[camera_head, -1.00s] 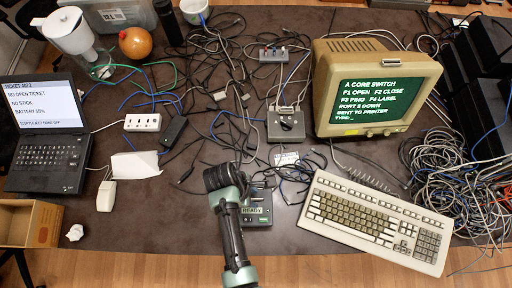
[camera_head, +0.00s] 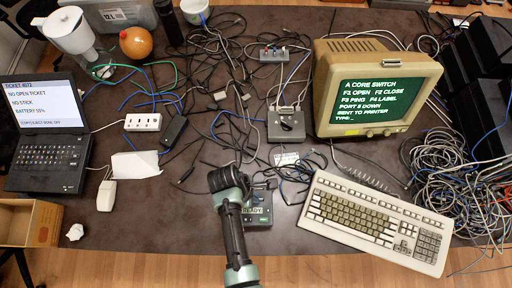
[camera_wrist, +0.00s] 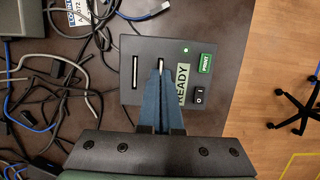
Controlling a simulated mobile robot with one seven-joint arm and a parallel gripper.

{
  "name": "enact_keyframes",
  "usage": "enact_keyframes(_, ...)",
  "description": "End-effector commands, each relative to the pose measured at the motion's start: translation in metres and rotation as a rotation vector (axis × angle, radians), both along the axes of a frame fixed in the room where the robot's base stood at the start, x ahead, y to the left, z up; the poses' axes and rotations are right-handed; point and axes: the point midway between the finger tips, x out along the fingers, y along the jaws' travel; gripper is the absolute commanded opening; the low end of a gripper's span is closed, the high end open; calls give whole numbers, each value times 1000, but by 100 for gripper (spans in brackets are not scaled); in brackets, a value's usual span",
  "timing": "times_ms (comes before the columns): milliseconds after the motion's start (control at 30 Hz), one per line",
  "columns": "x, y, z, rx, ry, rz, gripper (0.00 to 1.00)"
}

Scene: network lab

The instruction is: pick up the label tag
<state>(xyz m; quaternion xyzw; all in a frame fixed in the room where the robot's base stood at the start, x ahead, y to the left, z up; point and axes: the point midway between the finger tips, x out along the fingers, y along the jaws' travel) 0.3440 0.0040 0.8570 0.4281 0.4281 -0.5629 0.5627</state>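The label printer (camera_wrist: 150,92) is a dark box marked READY with a lit green light, a green PRINT button and two slots. It also shows in the head view (camera_head: 262,217), partly behind my arm. A small pale sliver, seemingly the edge of the label tag (camera_wrist: 161,64), shows at the right slot. My gripper (camera_wrist: 162,74) is over the printer, its two blue fingers close together with their tips at this sliver. They appear shut on it; the contact itself is too small to see clearly. In the head view my gripper (camera_head: 230,180) hides its own fingers.
A printed card (camera_wrist: 75,14) lies on the table beside the printer. Cables (camera_wrist: 45,75) tangle to its left. The keyboard (camera_head: 375,220) is close on the right, with a grey box (camera_head: 286,124) and monitor (camera_head: 378,90) behind. The table's front edge is near.

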Motion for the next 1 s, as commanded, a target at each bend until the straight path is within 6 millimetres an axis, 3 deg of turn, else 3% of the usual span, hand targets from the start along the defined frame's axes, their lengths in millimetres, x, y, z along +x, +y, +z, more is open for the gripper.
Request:
enact_keyframes(367, 1, 0, 13, 0, -2, 0, 0)
enact_keyframes(800, 1, 0, 79, 0, -3, 0, 0)
enact_keyframes(1000, 1, 0, 99, -1, -1, 0, 0)
